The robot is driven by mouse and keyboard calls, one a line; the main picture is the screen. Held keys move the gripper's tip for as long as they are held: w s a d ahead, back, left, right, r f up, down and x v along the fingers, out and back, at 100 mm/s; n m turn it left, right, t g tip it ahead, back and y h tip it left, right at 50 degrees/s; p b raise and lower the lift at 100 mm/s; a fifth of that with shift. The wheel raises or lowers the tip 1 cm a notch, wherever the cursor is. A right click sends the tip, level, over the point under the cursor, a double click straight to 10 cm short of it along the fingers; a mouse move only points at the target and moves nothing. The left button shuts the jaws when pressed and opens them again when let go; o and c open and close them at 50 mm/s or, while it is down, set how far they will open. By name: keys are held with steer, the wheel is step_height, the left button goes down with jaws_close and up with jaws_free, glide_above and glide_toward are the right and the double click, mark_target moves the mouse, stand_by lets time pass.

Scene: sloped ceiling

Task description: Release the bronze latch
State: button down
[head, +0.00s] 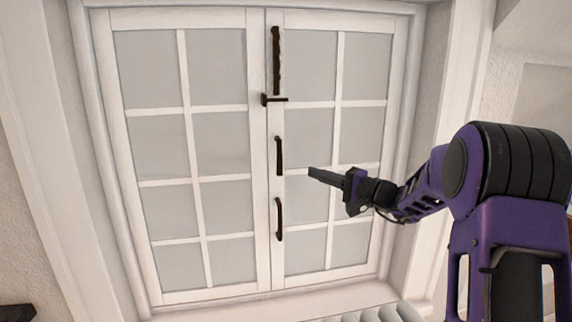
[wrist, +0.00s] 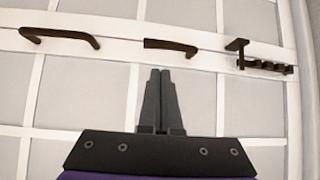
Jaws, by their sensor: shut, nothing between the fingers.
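A white two-leaf window (head: 262,200) fills the head view, both leaves closed. A small dark bronze-brown latch (head: 272,99) sits across the seam between the leaves, its bar roughly level. In the wrist view the latch (wrist: 237,45) is at the upper right. My gripper (head: 312,172) is shut and empty, right of the seam and lower than the latch. In the wrist view my gripper's fingertips (wrist: 160,72) are together, just short of the middle handle (wrist: 170,47) in the picture. I cannot tell whether they touch anything.
A long dark vertical fitting (head: 276,60) is above the latch. The middle handle (head: 279,155) and a lower handle (head: 279,219) are below it on the right leaf. The lower handle also shows in the wrist view (wrist: 60,36). A white ribbed object (head: 390,313) stands below the window.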

mark_target(278, 157)
steer(key=x, duration=1)
steer(key=shift+p, duration=0.4)
